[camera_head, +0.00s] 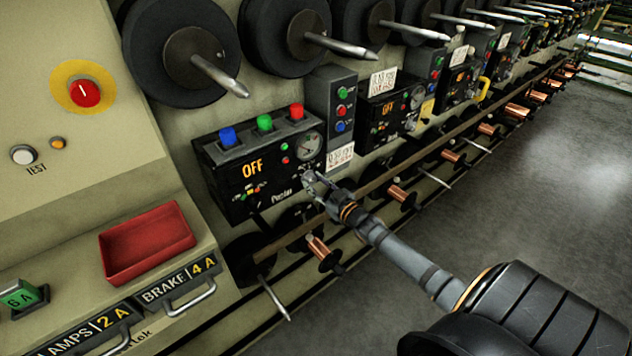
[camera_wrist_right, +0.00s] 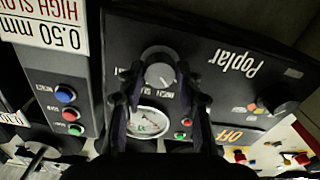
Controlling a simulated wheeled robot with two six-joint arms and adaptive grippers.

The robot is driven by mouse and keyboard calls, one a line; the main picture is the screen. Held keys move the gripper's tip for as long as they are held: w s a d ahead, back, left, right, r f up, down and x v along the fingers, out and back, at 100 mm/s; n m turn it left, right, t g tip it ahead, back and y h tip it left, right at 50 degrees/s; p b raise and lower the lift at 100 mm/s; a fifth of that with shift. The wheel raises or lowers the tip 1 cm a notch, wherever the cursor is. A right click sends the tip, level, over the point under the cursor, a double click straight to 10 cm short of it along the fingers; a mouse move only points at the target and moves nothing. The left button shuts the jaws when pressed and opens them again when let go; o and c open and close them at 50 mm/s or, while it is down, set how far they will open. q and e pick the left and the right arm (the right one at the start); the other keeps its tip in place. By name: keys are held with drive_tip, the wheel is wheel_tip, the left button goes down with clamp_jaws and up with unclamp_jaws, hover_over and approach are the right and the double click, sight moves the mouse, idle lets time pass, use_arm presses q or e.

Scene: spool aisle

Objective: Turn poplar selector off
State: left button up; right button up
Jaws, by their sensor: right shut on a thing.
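The Poplar control box (camera_head: 232,187) is black, on the machine's face in the middle of the head view. Its amber display (camera_head: 252,168) reads OFF. In the wrist view the box appears upside down, with the Poplar label (camera_wrist_right: 250,66) at upper right. A round grey selector knob (camera_wrist_right: 160,70) with a pale mark sits between my right fingers. My right gripper (camera_head: 312,180) is at the box's lower right, shut on this knob; it also shows in the wrist view (camera_wrist_right: 160,82). My left gripper is not in view.
A round gauge (camera_head: 308,144) sits above the gripper. Blue, green and red lamps (camera_head: 264,122) top the box. A dark knob (camera_wrist_right: 280,97) is on its other side. A red tray (camera_head: 148,243) lies at left. Copper spools (camera_head: 320,250) hang below. The floor (camera_head: 560,180) at right is clear.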

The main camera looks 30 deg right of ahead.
drive_tip(key=shift+n, duration=0.6)
drive_tip(key=shift+p, duration=0.3)
drive_tip(key=o, duration=1.2)
drive_tip(key=shift+c, duration=0.2)
drive_tip(key=s, duration=1.2)
drive_tip(key=shift+d, duration=0.45)
